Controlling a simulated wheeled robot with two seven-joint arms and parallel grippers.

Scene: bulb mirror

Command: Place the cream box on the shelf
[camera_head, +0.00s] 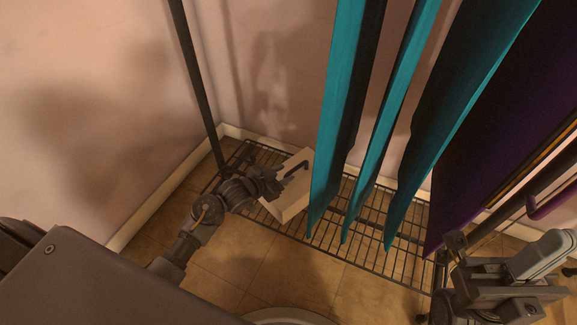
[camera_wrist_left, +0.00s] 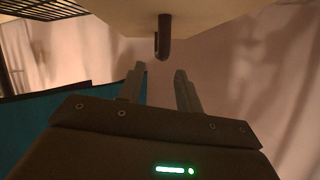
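The cream box (camera_head: 292,204) sits at the left part of the low wire shelf (camera_head: 372,262) and appears to rest on it. A dark handle (camera_head: 298,168) sticks out from the box. My left gripper (camera_head: 279,180) is beside the box, close to the handle. In the left wrist view, my left gripper (camera_wrist_left: 158,74) is open and empty, its fingers apart. The handle (camera_wrist_left: 164,37) is just beyond the fingertips, and the cream box (camera_wrist_left: 205,14) fills the top. My right gripper (camera_head: 535,280) is at the lower right; its fingers are unclear.
Teal garments (camera_head: 337,120) and a purple garment (camera_head: 480,140) hang over the middle and right of the shelf, close beside the box. A dark upright pole (camera_head: 196,75) stands at the shelf's left end.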

